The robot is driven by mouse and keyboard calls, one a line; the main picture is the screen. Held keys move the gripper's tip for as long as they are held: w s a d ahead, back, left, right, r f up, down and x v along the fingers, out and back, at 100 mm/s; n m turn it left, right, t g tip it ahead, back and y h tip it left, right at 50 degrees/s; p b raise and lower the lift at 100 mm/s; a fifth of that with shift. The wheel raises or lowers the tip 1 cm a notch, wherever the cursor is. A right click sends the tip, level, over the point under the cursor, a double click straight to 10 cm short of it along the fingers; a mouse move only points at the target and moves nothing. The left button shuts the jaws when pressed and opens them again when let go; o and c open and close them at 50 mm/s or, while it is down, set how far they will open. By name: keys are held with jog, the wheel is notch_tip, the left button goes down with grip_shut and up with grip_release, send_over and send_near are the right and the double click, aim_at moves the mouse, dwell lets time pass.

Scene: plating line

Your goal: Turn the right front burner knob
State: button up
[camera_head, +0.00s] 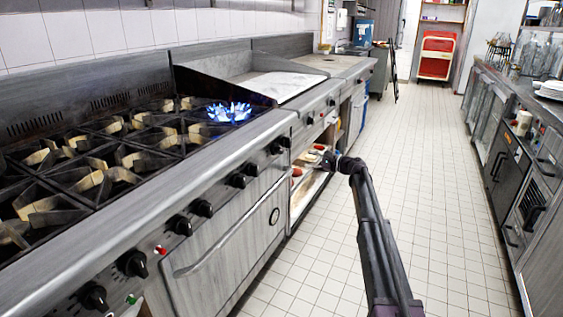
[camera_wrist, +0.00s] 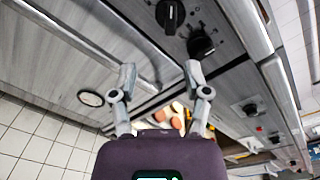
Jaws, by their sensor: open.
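The range (camera_head: 190,185) runs along the left in the head view, with several black knobs on its front panel. A pair of knobs sits at the panel's right end, and one of them (camera_head: 284,141) is the rightmost. In the wrist view a black knob (camera_wrist: 170,15) and a second knob (camera_wrist: 201,44) show beyond my fingertips. A burner with blue flame (camera_head: 229,112) is lit near the range top's right end. My gripper (camera_head: 335,160) is open and empty, to the right of the knobs.
An oven door with a long handle (camera_head: 225,235) is below the knobs. An open shelf (camera_head: 308,190) with small items is right of it. A griddle (camera_head: 280,86) adjoins the range. A counter (camera_head: 515,95) lines the right side. The tiled aisle (camera_head: 430,180) between is clear.

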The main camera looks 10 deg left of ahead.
aim_at(282, 151)
jog(key=shift+w+m+t+y, duration=0.3)
jog(key=shift+w, duration=0.55)
jog(key=shift+a, duration=0.15)
jog(key=x, duration=1.3)
jog(key=shift+a, duration=0.25)
grip_shut()
